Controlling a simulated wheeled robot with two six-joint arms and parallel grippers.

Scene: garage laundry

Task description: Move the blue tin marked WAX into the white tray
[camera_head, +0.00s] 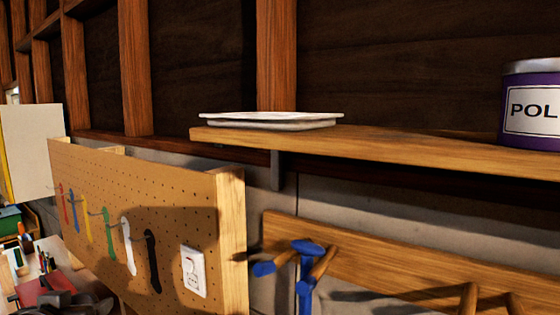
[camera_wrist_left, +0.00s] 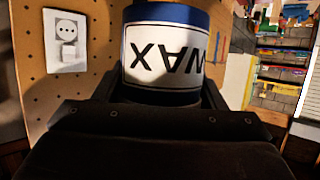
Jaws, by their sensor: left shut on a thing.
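The blue tin marked WAX (camera_wrist_left: 165,55) is in the left wrist view, with a white label whose letters read upside down there. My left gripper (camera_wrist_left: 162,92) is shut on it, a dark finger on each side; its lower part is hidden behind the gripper. The tin does not show in the head view. The white tray (camera_head: 270,117) lies flat on the left end of a wooden wall shelf in the head view. Its inside is barely visible from this low angle. My right gripper is in neither view.
A purple tin marked POL (camera_head: 530,105) stands on the shelf (camera_head: 400,146) at right, with bare shelf between it and the tray. Below are a pegboard (camera_head: 100,180) with hanging tools, a wall socket (camera_head: 193,271) and a hook rail (camera_head: 400,255) with a blue-headed hammer (camera_head: 305,270).

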